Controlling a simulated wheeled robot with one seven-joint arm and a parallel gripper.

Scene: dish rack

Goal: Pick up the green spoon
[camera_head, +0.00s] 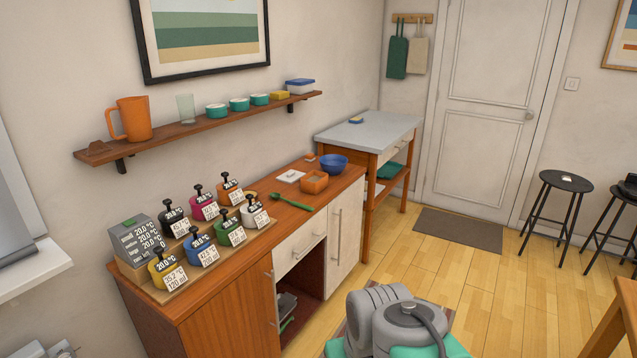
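The green spoon (291,202) lies flat on the wooden top of the low cabinet, near its front edge. It is just right of the stand of coloured canisters and in front of a small white item. Nothing covers it, and it is apart from its neighbours. My gripper is not in view. Grey rounded parts of my own arm show at the bottom, well in front of the cabinet and apart from the spoon.
The canister stand (192,272) fills the cabinet's left part. An orange box (314,185) and blue bowl (334,166) stand behind the spoon. A wall shelf (220,121) with cups hangs above. The cabinet's lower compartment is open.

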